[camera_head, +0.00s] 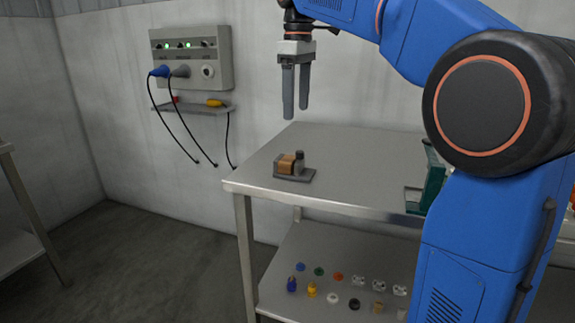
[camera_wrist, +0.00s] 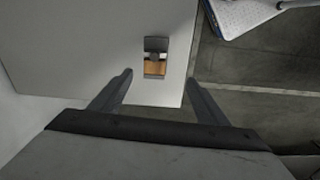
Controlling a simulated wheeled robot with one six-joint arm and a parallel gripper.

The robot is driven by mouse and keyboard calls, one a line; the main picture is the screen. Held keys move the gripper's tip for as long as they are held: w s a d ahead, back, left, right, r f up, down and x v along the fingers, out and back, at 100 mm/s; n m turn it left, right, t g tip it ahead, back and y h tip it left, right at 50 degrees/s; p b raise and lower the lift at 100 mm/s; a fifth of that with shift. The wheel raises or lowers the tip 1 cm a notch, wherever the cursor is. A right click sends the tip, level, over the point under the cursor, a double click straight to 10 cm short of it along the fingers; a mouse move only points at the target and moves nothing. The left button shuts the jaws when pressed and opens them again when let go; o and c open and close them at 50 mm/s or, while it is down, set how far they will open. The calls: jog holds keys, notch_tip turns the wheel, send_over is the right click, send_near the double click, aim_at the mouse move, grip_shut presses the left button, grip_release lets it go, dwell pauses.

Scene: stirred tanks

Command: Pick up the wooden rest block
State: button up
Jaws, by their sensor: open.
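The wooden rest block (camera_head: 287,164) is a small tan-brown block on a dark grey base plate (camera_head: 293,175), beside a short dark grey post (camera_head: 299,157). It stands on the steel table near its left end. In the wrist view the block (camera_wrist: 155,68) shows between and beyond my fingertips, with the dark post above it in the picture. My gripper (camera_head: 295,115) points down, open and empty, well above the table and the block. Its two fingers (camera_wrist: 158,82) are spread to either side in the wrist view.
The steel table (camera_head: 345,152) is bare around the block. A dark green object (camera_head: 433,180) stands at its right, partly behind my arm. The lower shelf (camera_head: 315,255) holds several small coloured parts. A grey wall panel (camera_head: 190,58) has cables hanging above a small ledge (camera_head: 193,109).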

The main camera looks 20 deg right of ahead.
aim_at(290, 159)
jog(key=shift+n, duration=0.5)
jog(key=w+f, duration=0.1)
jog(key=f, duration=0.4)
jog(key=w+f, duration=0.1)
jog(key=f, duration=0.4)
jog(key=w+a+f, duration=0.1)
jog(key=f, duration=0.5)
jog(key=shift+f, duration=0.1)
jog(key=c, duration=1.1)
